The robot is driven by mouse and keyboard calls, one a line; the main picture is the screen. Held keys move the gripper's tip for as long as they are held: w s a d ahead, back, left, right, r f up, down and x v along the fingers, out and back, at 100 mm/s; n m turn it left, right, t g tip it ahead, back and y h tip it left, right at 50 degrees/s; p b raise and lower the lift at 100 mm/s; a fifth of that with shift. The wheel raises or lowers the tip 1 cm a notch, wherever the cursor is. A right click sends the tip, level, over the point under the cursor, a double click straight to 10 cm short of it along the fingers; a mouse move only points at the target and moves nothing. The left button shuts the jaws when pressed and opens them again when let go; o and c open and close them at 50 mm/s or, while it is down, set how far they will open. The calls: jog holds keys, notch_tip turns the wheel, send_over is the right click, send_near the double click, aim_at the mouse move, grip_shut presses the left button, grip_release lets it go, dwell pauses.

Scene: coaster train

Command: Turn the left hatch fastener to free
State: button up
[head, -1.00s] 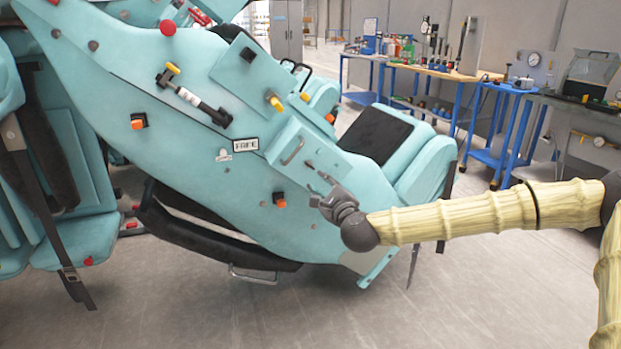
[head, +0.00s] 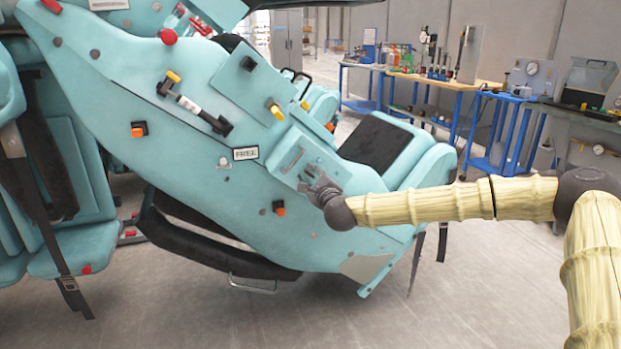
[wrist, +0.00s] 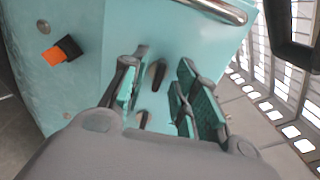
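The small turquoise hatch (head: 297,146) sits on the side of the large turquoise coaster car, with a metal bar handle (head: 292,160) on it. In the wrist view the hatch face (wrist: 180,40) carries a dark elongated fastener (wrist: 155,76) on the handle side, and a second dark fastener (wrist: 143,119) lies lower, partly hidden by my gripper. My gripper (head: 316,178) is at the hatch's lower right in the head view. In the wrist view my gripper (wrist: 160,78) is open, its fingers on either side of the upper fastener. Contact cannot be told.
The handle (wrist: 215,9) crosses the top of the wrist view. An orange knob (head: 279,207) sticks out below the hatch and shows in the wrist view (wrist: 62,50). A black seat pad (head: 375,143) is right of the hatch. Workbenches (head: 440,75) stand behind; open floor lies in front.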

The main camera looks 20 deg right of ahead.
jog(key=shift+w, duration=0.1)
jog(key=shift+a, duration=0.1)
grip_shut()
jog(key=shift+n, duration=0.3)
jog(key=n+p, duration=0.1)
jog(key=n, duration=0.4)
jog(key=shift+f+n+p, duration=0.2)
jog(key=shift+n+p, duration=0.4)
jog(key=shift+n, duration=2.45)
jog(key=shift+f+n+p, duration=0.15)
jog(key=shift+n+p, duration=0.45)
jog(key=shift+n, duration=2.45)
